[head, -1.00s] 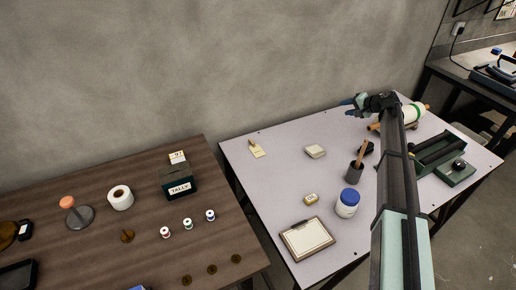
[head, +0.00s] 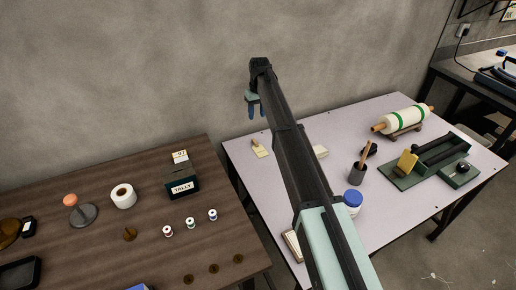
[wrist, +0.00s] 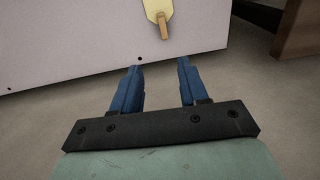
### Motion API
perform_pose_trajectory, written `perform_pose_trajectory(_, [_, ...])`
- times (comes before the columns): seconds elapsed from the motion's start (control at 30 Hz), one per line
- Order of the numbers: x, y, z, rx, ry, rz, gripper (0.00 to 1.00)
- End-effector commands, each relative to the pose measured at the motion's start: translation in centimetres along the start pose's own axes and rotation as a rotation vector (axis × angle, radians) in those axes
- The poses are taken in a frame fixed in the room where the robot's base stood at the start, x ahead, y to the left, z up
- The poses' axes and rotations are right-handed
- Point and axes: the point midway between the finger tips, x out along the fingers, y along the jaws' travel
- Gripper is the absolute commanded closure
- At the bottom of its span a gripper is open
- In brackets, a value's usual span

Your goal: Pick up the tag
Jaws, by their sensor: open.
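The tag (head: 259,148) is a small pale yellow piece with a tan wooden part, lying near the back left corner of the light grey table (head: 240,163). In the wrist view the tag (wrist: 159,14) shows at the top, partly cut off by the frame edge, its tan part toward my gripper. My gripper (head: 256,112) is open and empty, in the air just behind the tag, fingers pointing down. In the wrist view its two blue fingers (wrist: 160,68) are apart, with the tag beyond their tips.
A brown table (head: 100,215) with a tally box (head: 181,183), a white roll (head: 123,195) and several spools stands to the left. A roller (head: 404,119), brush cup (head: 358,173) and green tray (head: 400,178) are on the grey table. My arm covers its middle.

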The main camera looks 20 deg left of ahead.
Motion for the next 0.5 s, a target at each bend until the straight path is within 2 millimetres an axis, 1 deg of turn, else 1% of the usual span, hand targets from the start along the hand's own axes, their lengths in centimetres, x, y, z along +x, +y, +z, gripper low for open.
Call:
perform_pose_trajectory(0.03, [-0.2,-0.8,-0.2,-0.019,-0.013,0.015,0.56])
perform_pose_trajectory(0.1, [-0.3,-1.5,-0.2,-0.034,-0.026,0.028,0.56])
perform_pose_trajectory(0.27, [0.2,-1.9,-0.1,-0.044,-0.037,0.038,0.56])
perform_pose_trajectory(0.37, [1.2,-1.8,-0.1,-0.043,-0.037,0.037,0.56])
perform_pose_trajectory(0.5, [3.3,-1.7,0.0,-0.042,-0.037,0.036,0.56])
